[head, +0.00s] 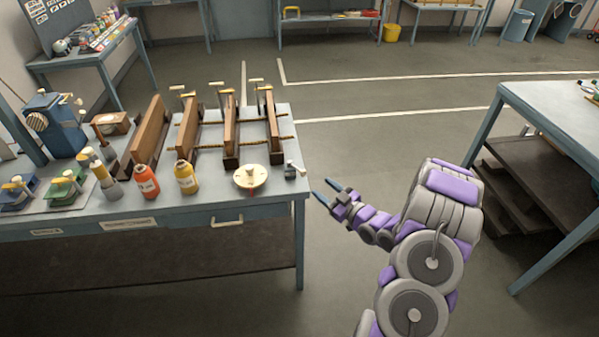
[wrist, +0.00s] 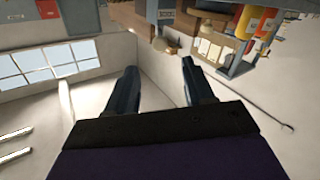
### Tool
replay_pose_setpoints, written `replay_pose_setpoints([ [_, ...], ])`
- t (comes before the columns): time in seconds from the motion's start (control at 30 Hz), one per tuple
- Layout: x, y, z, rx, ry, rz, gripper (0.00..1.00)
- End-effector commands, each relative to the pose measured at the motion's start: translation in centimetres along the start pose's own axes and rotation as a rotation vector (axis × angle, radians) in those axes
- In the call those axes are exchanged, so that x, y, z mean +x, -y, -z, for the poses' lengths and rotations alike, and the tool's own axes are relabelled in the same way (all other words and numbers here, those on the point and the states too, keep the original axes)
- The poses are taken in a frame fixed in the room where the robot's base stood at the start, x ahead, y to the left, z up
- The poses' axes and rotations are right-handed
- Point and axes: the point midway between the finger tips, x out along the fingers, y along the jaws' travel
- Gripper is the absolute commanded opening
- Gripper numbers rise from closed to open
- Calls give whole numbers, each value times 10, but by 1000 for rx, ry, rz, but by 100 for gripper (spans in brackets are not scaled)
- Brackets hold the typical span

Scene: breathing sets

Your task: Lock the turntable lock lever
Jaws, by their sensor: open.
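A round cream turntable (head: 250,177) sits at the front right of the left workbench in the head view. A small grey metal fitting (head: 293,171) with an upright piece stands just right of it, near the bench corner; it may be the lock lever, but it is too small to tell its position. My gripper (head: 328,192) is open and empty, in the air just right of the bench corner, apart from the fitting. In the wrist view my gripper's two dark fingers (wrist: 158,66) are spread with nothing between them. The lever cannot be made out there.
The left workbench (head: 225,210) also holds an orange bottle (head: 146,182), a yellow bottle (head: 186,178), and wooden clamped boards (head: 232,130) behind the turntable. Another table (head: 560,115) stands at the right. The floor between the tables is clear.

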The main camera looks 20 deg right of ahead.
Motion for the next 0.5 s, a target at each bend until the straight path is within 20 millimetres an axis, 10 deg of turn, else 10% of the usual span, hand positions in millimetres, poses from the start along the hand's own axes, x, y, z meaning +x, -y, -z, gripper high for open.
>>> replay_pose_setpoints([
  [0.5,83,1,0,-3,-2,2,52],
])
